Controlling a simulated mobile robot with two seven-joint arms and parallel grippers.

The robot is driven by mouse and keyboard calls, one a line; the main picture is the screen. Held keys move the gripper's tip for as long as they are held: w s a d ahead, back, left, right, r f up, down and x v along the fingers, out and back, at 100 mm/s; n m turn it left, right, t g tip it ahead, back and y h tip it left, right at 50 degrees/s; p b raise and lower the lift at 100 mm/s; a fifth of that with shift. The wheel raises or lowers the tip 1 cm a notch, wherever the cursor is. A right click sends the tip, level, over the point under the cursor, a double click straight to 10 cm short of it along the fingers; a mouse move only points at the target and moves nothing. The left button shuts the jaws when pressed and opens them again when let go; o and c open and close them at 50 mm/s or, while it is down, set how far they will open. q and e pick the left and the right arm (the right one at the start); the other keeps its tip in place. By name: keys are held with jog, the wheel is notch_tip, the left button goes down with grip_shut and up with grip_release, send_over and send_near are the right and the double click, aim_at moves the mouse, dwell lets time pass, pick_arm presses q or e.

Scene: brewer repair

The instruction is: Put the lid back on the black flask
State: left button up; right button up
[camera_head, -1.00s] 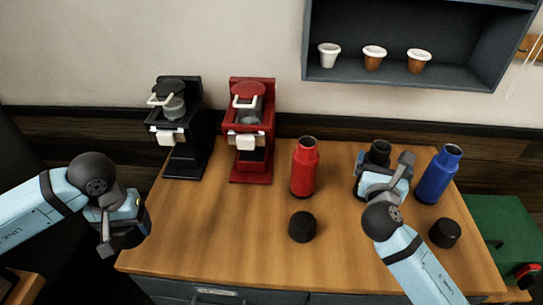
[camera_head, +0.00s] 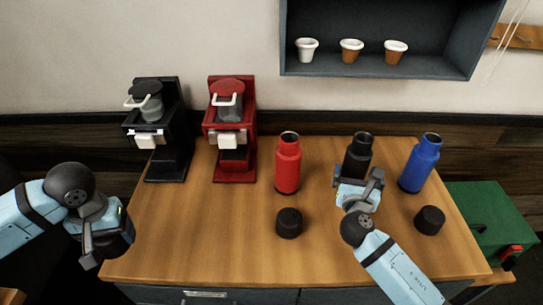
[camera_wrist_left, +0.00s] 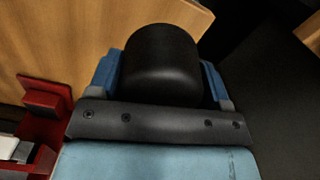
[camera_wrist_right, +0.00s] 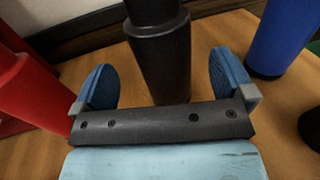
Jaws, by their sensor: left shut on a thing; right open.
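The black flask (camera_head: 358,150) stands upright and uncapped on the table, between the red and blue flasks. My right gripper (camera_head: 357,185) is open at its near side. In the right wrist view the flask's body (camera_wrist_right: 162,60) shows between the two blue fingers, with gaps on both sides. My left gripper (camera_head: 103,245) is off the table's left edge. In the left wrist view it is shut on a black lid (camera_wrist_left: 160,65), held between its blue fingers. In the head view this lid is hard to make out against the dark gripper.
A red flask (camera_head: 288,165) and a blue flask (camera_head: 419,165) stand open, each with a black lid in front, (camera_head: 289,223) and (camera_head: 429,220). A black brewer (camera_head: 165,135) and a red brewer (camera_head: 232,135) stand at the back left. The table's (camera_head: 190,235) front left is clear.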

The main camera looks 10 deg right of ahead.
jog(key=x, duration=0.6)
jog(key=shift+w+d+p, duration=0.1)
jog(key=shift+p, duration=0.2)
pick_arm(q)
jog(key=shift+r, duration=0.3)
pick_arm(e)
jog(key=shift+c, duration=0.5)
jog(key=c, duration=1.1)
pick_arm(q)
notch_tip(320, 180, up, 2)
jog(key=shift+r+p, duration=0.1)
jog(key=shift+p, duration=0.95)
pick_arm(e)
notch_tip(320, 180, up, 20)
jog(key=shift+r, duration=0.1)
